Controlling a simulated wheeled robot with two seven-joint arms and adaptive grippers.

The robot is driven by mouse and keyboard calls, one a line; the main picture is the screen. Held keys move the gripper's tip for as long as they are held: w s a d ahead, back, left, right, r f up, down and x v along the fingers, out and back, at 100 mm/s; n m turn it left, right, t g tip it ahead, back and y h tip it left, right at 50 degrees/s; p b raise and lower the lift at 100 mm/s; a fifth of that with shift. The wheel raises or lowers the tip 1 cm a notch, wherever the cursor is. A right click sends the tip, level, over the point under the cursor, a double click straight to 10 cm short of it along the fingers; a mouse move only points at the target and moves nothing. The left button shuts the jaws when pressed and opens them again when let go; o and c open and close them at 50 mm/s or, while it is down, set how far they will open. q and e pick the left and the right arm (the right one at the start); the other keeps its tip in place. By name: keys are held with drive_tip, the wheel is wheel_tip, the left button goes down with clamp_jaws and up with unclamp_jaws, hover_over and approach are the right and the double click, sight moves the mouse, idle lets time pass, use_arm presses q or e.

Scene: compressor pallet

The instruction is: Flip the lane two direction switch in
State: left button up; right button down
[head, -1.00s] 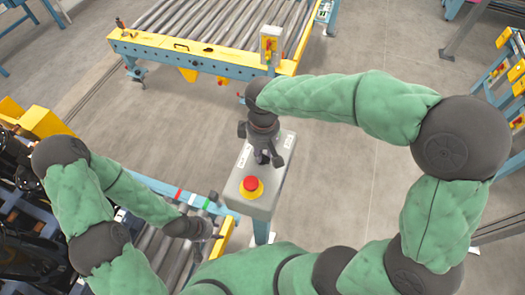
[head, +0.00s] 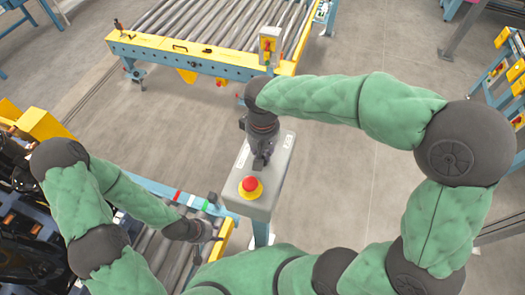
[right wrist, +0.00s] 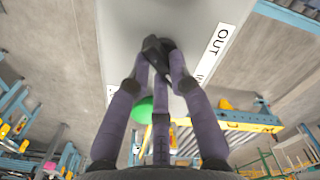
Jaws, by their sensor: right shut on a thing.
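The grey control box (head: 275,187) stands on a post in the middle of the head view. Its black direction switch (right wrist: 157,46) shows in the right wrist view, beside a white label reading OUT (right wrist: 218,40). My right gripper (head: 261,160) reaches down onto the box. In the right wrist view its purple-grey fingers are shut on the switch, hiding part of the knob and a second label. My left gripper (head: 212,232) is low at the left, over a roller conveyor and away from the box; its finger opening is unclear.
A red stop button (head: 250,184) on a yellow base sits at the box's near end. A green button (right wrist: 142,110) shows behind the fingers. A yellow and blue roller conveyor (head: 190,53) stands beyond, with open floor between.

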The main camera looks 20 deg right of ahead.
drive_tip(key=c, duration=1.1)
unclamp_jaws()
wheel_tip(320, 180, up, 12)
